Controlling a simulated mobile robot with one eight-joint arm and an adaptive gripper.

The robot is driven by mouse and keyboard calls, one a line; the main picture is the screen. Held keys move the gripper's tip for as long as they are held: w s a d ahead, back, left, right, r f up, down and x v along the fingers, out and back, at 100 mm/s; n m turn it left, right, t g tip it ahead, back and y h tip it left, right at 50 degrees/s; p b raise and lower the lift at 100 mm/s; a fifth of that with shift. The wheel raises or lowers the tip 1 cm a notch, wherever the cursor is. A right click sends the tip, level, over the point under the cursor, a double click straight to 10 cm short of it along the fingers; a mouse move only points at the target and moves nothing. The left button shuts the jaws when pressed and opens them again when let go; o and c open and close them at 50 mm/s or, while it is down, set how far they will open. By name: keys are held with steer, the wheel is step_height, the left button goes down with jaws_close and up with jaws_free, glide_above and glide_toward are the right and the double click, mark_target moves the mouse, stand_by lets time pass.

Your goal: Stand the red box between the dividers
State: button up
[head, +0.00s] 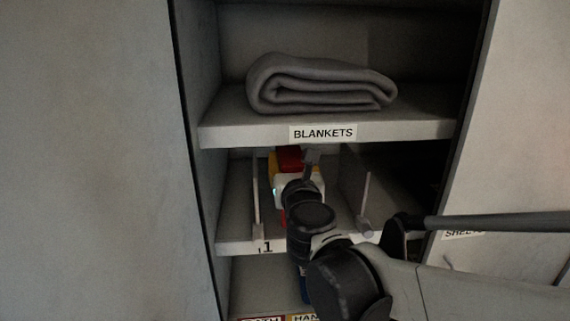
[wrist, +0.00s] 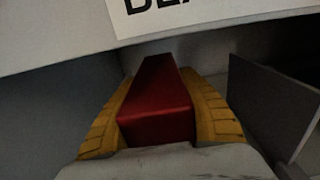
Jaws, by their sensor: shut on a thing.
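The red box (wrist: 156,105) is held between the two yellow fingers of my gripper (wrist: 160,108) in the wrist view. In the head view the red box (head: 290,160) shows just under the blankets shelf, partly hidden by my gripper (head: 287,170) and arm. My gripper is shut on it, inside the middle compartment. The left divider (head: 256,195) stands to the left of my gripper, and the right divider (head: 364,205) to its right. The right divider also shows in the wrist view (wrist: 275,105). I cannot tell whether the box touches the shelf floor.
The upper shelf edge with the BLANKETS label (head: 322,133) is close above my gripper. A folded grey blanket (head: 318,84) lies on that shelf. A cabinet panel (head: 90,160) closes the left side.

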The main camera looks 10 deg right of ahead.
steer(key=shift+w+d+f+p, duration=0.1)
steer(key=shift+w+f, duration=0.45)
steer(key=shift+w, duration=0.3)
steer(key=shift+w+a+f+p, duration=0.15)
steer(key=shift+w+f, duration=0.4)
steer(key=shift+w, duration=0.3)
steer(key=shift+w+d+f+p, duration=0.15)
steer(key=shift+w+f, duration=0.4)
steer(key=shift+w, duration=0.3)
steer(key=shift+w+f, duration=0.15)
steer(key=shift+f, duration=0.05)
steer(key=shift+s, duration=0.2)
steer(key=shift+f+b, duration=0.2)
steer(key=shift+b, duration=0.15)
steer(key=o, duration=1.4)
steer(key=shift+w, duration=0.1)
steer(key=shift+c, duration=0.2)
steer(key=shift+r, duration=0.15)
